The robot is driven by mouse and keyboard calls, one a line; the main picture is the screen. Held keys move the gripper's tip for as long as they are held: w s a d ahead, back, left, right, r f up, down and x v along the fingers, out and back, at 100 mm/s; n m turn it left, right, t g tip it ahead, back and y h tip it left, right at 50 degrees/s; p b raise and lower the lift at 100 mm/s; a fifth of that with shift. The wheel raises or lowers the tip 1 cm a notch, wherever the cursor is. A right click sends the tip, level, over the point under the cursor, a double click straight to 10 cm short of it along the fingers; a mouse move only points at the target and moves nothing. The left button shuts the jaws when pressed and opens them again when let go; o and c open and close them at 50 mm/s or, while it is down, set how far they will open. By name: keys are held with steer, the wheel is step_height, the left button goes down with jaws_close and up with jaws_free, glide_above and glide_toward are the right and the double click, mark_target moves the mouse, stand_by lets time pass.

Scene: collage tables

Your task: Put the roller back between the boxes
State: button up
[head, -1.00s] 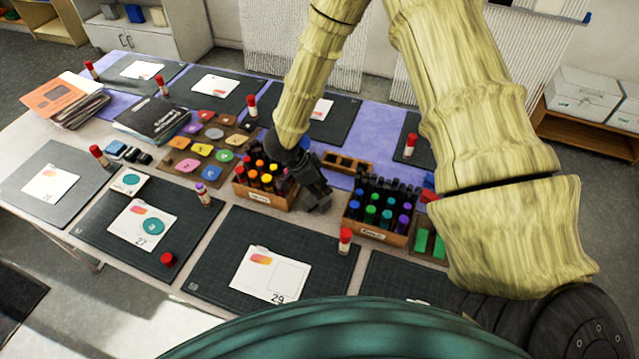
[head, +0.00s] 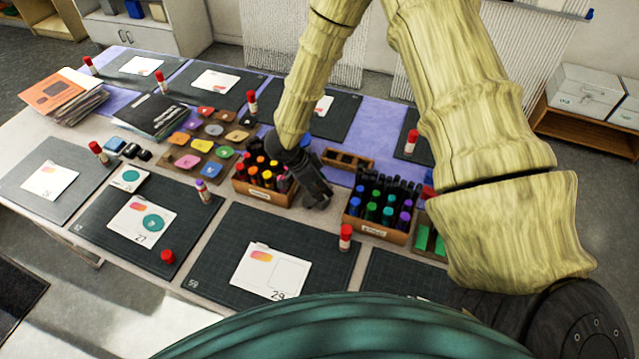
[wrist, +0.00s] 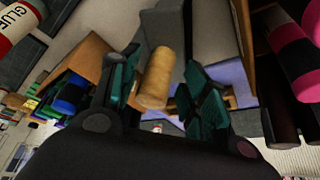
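My gripper (head: 319,203) points down into the gap between two wooden marker boxes in the head view. The left box (head: 262,196) holds red, orange and yellow markers; the right box (head: 379,231) holds green, blue and purple ones. In the wrist view, a tan wooden cylinder (wrist: 156,80), apparently the roller's handle, lies between the green finger pads of my gripper (wrist: 162,75). The left pad is close to it; a narrow gap shows at the right pad, so the fingers look open. The roller is hidden behind my gripper in the head view.
A glue stick (head: 345,237) stands in front of the gap, right of centre. A wooden tray with compartments (head: 347,162) lies behind it. A tray of coloured pieces (head: 205,146) is to the left. Dark mats with cards cover much of the table.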

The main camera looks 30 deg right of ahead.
steer(key=shift+w+r, duration=0.1)
steer(key=shift+r, duration=0.65)
steer(key=b+v, duration=0.2)
steer(key=v, duration=1)
steer(key=shift+d+r, duration=0.1)
